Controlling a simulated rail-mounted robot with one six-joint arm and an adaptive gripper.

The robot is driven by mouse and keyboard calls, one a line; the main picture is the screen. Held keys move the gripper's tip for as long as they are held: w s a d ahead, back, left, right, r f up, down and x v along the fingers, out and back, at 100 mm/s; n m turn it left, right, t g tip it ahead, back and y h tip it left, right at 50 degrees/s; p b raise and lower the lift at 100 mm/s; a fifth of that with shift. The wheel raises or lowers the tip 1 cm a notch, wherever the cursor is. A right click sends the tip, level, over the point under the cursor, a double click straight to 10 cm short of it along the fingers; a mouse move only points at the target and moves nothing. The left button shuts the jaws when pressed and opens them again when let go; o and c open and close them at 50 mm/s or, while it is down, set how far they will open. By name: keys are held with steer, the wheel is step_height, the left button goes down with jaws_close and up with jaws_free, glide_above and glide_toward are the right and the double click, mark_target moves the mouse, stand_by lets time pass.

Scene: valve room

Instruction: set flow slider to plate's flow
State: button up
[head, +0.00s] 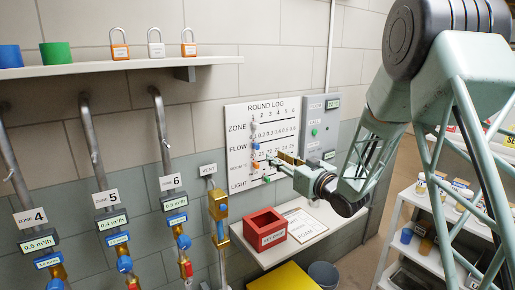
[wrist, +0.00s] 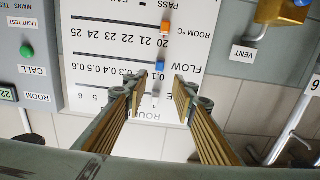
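The Round Log board (head: 285,128) carries a FLOW row marked in tenths up to about 0.6. The blue flow slider (wrist: 160,66) stands near the low end of that row; it also shows in the head view (head: 256,146). My gripper (wrist: 158,98) is open and empty in front of the board. In the wrist view, which shows the board upside down, the blue slider lies beyond the gap between the fingertips, apart from them. The zone plates show flow values: zone 4 (head: 39,243) seems to read 0.5, zone 5 (head: 112,221) 0.4, zone 6 (head: 174,200) 0.5 m³/h.
An orange slider (wrist: 165,28) sits on the ROOM row and a pale one (wrist: 155,97) on the ZONE row. A grey panel (head: 321,127) adjoins the board. A red box (head: 265,230) stands on the shelf below. Pipes and a VENT valve (head: 218,205) are to the left.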

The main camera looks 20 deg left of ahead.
mark_target(258, 147)
steer(key=shift+w+a, duration=0.1)
steer(key=shift+a, duration=0.05)
steer(key=shift+b+x, duration=0.4)
steer(key=shift+x, duration=6.35)
jaws_close()
